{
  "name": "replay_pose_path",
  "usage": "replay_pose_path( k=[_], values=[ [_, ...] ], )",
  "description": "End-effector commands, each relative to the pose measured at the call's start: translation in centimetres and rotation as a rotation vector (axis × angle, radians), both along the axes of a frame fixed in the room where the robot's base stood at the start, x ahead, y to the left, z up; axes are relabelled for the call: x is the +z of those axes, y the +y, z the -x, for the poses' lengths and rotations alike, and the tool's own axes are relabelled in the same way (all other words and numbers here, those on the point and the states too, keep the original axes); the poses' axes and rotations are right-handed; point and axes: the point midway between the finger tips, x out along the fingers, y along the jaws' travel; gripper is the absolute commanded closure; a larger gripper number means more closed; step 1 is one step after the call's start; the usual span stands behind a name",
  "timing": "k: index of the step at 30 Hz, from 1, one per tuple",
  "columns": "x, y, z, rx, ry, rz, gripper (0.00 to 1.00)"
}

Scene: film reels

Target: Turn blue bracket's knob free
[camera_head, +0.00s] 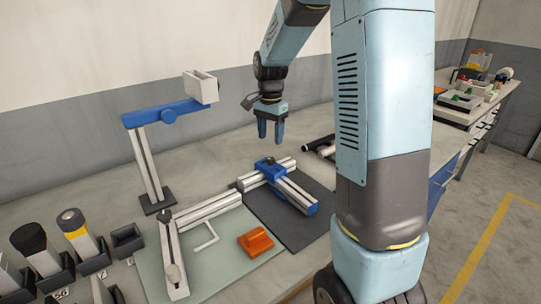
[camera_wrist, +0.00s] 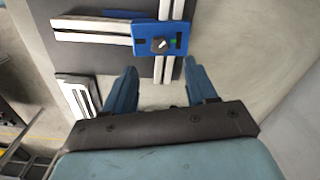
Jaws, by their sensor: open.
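The blue bracket (camera_head: 272,171) sits across pale rails on a dark mat, below my gripper in the head view. In the wrist view the blue bracket (camera_wrist: 143,38) is a flat plate lying over the crossing of the rails.
A tall stand with a blue arm (camera_head: 163,113) rises at the back left. A green mat (camera_head: 213,262) bears another rail assembly and an orange block (camera_head: 256,241). Dark holders with cylinders (camera_head: 74,226) stand at the left. Black and white tubes (camera_head: 321,146) lie behind the dark mat.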

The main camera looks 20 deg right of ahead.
Motion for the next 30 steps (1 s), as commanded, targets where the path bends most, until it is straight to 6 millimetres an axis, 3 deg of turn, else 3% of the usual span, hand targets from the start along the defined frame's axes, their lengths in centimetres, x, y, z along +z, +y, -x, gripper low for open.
replay_pose_path(
  k=[9, 15, 27, 30],
  values=[
    [-5.4, 0.0, 0.1, 0.001, 0.003, -0.001, 0.43],
    [-7.4, 0.0, 0.1, 0.001, 0.002, 0.000, 0.43],
    [-7.9, 0.0, 0.0, 0.001, -0.001, -0.001, 0.43],
    [-7.9, 0.0, 0.0, 0.001, -0.001, -0.001, 0.52]
  ],
)
